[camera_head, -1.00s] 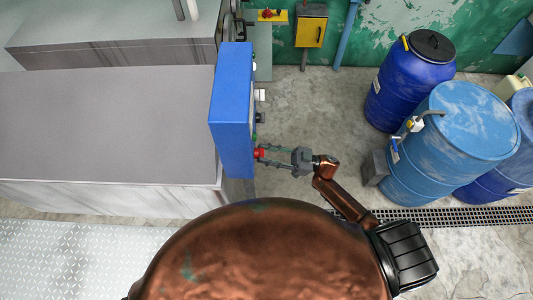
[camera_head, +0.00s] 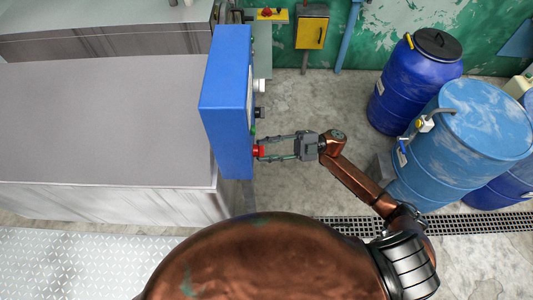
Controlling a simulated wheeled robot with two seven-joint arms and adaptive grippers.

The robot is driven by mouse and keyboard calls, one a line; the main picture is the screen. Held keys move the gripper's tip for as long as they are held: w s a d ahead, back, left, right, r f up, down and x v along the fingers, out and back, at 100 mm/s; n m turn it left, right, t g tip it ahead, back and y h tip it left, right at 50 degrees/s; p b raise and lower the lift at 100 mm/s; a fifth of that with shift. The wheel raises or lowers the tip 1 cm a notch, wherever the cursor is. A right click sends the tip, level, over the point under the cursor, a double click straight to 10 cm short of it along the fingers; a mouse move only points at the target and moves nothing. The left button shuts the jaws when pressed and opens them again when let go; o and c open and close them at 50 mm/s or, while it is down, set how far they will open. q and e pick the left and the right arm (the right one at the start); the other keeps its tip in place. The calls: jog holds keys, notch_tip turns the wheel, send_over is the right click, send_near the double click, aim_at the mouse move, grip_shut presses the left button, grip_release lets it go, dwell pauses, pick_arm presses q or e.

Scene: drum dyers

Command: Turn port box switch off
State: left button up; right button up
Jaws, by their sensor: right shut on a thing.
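The blue port box (camera_head: 226,105) stands upright at the right end of the grey counter, with its control face turned to the right. A red switch knob (camera_head: 259,151) sticks out low on that face. My right gripper (camera_head: 265,150) reaches in from the right, and its fingertips are shut on the red knob. The box's face is seen nearly edge-on, so the switch's setting cannot be read. My left gripper is out of view.
The grey counter (camera_head: 100,120) fills the left. Blue drums (camera_head: 415,85) and a light blue drum (camera_head: 470,135) stand at the right. A yellow box (camera_head: 311,32) hangs on the back wall. Concrete floor (camera_head: 320,105) between is clear.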

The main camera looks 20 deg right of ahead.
jog(key=shift+r+n+g+h+b, duration=0.1)
jog(key=shift+n+g+h+b, duration=0.35)
jog(key=shift+n+b, duration=0.85)
jog(key=shift+f+n+g+h+b, duration=0.15)
jog(key=shift+n+h+b, duration=0.6)
jog(key=shift+n, duration=0.95)
jog(key=shift+r+n+g+h+b, duration=0.15)
jog(key=shift+n+g+h+b, duration=0.2)
jog(key=shift+n+b, duration=1)
jog(key=shift+n, duration=0.25)
jog(key=o, duration=1.1)
jog(key=shift+r+t, duration=0.1)
jog(key=shift+t, duration=0.15)
jog(key=shift+o, duration=0.2)
jog(key=w+d, duration=0.1)
jog(key=d, duration=1.1)
jog(key=shift+w, duration=0.2)
